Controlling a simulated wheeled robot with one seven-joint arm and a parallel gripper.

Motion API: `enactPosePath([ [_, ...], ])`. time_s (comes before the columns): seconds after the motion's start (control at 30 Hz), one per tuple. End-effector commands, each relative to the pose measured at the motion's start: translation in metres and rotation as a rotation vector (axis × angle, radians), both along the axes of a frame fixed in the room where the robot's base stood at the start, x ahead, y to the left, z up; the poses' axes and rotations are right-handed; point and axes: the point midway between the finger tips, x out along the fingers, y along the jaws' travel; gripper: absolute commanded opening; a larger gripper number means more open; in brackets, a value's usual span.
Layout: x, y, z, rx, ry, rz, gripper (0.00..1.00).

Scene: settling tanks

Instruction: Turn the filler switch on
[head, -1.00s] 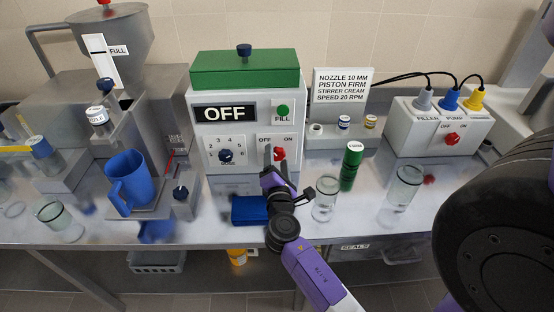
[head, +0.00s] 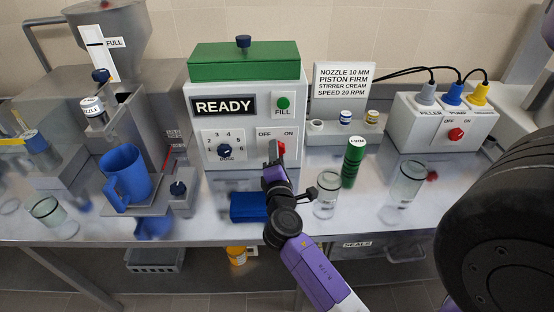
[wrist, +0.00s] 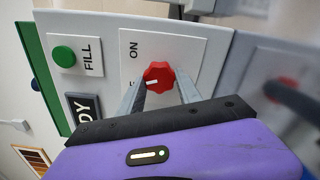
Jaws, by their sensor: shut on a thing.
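The filler switch is a red knob (head: 281,147) on the white front of the green-topped filler box (head: 201,134), below the OFF and ON labels. The box's display reads READY. In the wrist view the red knob (wrist: 160,72) sits between my gripper's two fingers, with ON legible beside it and the OFF label mostly hidden by a finger. My gripper (head: 275,158) is at the panel, shut on the knob. The fingers partly hide the knob in the head view.
A green FILL button (head: 283,102) is above the switch and a blue dose knob (head: 225,151) to its left. A blue block (head: 248,207) lies below, left of my arm. Glass jars (head: 326,195) and a green cylinder (head: 353,165) stand to the right, a blue jug (head: 126,174) left.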

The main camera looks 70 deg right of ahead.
Motion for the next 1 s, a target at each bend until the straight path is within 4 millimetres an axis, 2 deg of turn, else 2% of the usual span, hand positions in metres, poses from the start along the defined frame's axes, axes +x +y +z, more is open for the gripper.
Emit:
enactPosePath([
  [0.03,0.0002,0.0008,-0.0055,0.017,-0.042,0.001,0.0],
  [0.6,0.0004,0.0006,-0.0041,0.223,-0.539,0.001,0.0],
  [1.0,-0.0003,0.0002,-0.0013,0.331,-0.796,0.0,0.0],
])
